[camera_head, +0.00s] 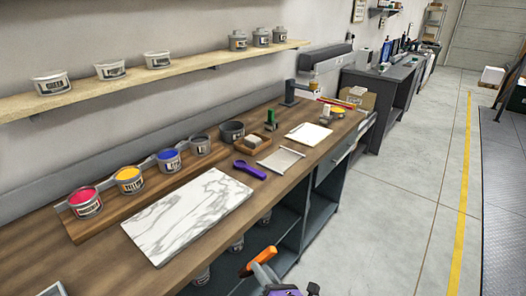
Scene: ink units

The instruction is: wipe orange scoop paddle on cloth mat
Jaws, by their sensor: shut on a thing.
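An orange scoop paddle (259,261) is at the bottom edge, in front of the bench and over its open shelves. My gripper (266,275) is shut on it; only its end shows, with orange and purple parts, and the grip is partly hidden. The paddle points up and to the right. A small pale grey mat (281,160), which looks like the cloth mat, lies flat on the wooden bench, beyond and apart from the paddle.
A marble slab (188,215) lies on the near bench top (252,203). Paint tubs, including red (85,203) and yellow (129,181), stand behind it. A purple scoop (250,169) and white sheet (309,135) lie beside the mat.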

